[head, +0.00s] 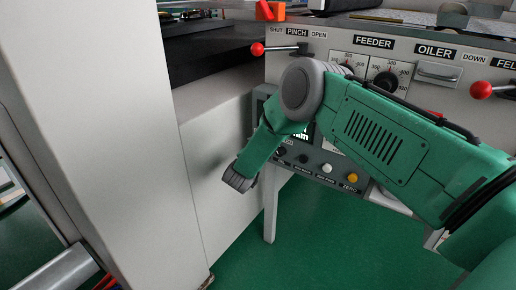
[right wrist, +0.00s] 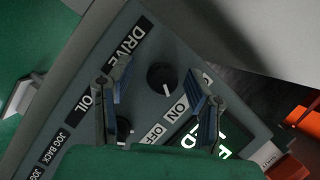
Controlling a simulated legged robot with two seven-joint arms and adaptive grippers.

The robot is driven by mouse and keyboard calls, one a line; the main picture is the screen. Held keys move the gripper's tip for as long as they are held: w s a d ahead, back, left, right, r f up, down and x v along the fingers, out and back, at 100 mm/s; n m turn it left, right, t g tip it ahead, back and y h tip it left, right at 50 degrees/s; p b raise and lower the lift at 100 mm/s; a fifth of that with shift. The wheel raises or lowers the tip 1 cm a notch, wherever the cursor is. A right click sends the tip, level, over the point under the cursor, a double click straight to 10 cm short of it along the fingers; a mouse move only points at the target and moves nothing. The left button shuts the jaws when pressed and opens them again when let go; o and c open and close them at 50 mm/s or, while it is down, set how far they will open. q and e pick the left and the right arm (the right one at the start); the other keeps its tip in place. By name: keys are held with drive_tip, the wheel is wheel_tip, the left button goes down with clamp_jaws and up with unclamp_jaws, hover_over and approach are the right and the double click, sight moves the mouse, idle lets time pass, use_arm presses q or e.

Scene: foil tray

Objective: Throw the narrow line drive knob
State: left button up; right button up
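In the right wrist view a round black knob (right wrist: 161,77) with a white pointer mark sits on a grey panel beside the DRIVE label (right wrist: 125,37). The mark points toward the lower part of that view, near the ON label (right wrist: 181,107); OFF stands below it. My right gripper (right wrist: 157,75) is open, one finger on each side of this knob in the picture. No contact shows, and the gap to the panel cannot be told. In the head view my right arm reaches in from the right and hides the DRIVE knob; its fingers cannot be made out. My left gripper is not in view.
A second black knob (right wrist: 123,130) sits near the OIL label (right wrist: 86,102), partly behind the left finger. A lit green display (right wrist: 212,140) is by the right finger. Red-balled levers (head: 257,49) stick out of the upper machine front. A large pale cabinet (head: 95,110) stands left.

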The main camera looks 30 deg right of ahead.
drive_tip(key=shift+r, duration=0.1)
drive_tip(key=v, duration=1.2)
